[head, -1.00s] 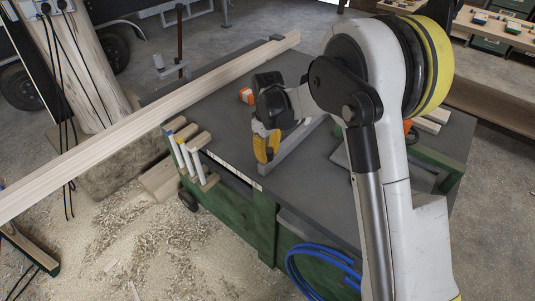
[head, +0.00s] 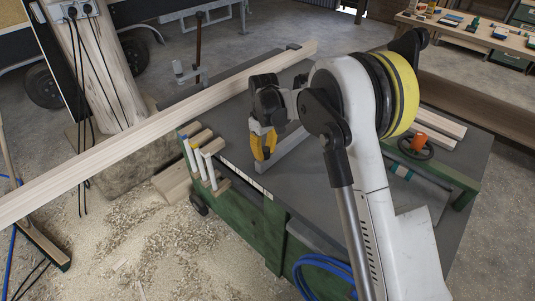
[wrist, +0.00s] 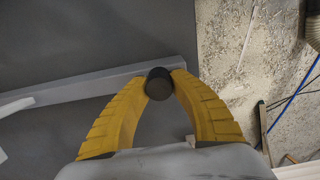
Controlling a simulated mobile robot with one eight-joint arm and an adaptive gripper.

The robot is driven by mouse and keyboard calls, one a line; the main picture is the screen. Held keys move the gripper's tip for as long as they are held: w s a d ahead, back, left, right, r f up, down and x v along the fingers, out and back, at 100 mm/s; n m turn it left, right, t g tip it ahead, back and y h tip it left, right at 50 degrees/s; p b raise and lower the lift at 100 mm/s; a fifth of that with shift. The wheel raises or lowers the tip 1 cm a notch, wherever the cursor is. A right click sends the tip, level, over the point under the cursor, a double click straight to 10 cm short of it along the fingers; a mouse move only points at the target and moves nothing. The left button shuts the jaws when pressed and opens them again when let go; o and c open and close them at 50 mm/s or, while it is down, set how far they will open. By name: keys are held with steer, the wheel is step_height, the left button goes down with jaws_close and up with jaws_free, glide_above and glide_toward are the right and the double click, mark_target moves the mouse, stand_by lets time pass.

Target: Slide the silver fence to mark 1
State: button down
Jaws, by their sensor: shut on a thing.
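The silver fence (head: 287,152) is a pale grey bar lying on the dark grey table top (head: 320,178). Its near end is close to the front edge, by a pale strip (head: 240,168); the marks on it are too small to read. In the wrist view the fence (wrist: 85,88) runs left from a dark round knob (wrist: 158,84) at its end. My gripper (head: 263,154), with yellow fingers, is at the fence's near end. In the wrist view my gripper (wrist: 160,82) is shut around the knob. The fingers hide the knob in the head view.
A long timber beam (head: 150,130) crosses the table's far left side. Blue hose (head: 322,275) hangs below the front edge.

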steer(key=c, duration=1.1)
jaws_free()
steer(key=shift+c, duration=0.2)
step_height(320, 180, up, 12)
steer(key=shift+f, duration=0.1)
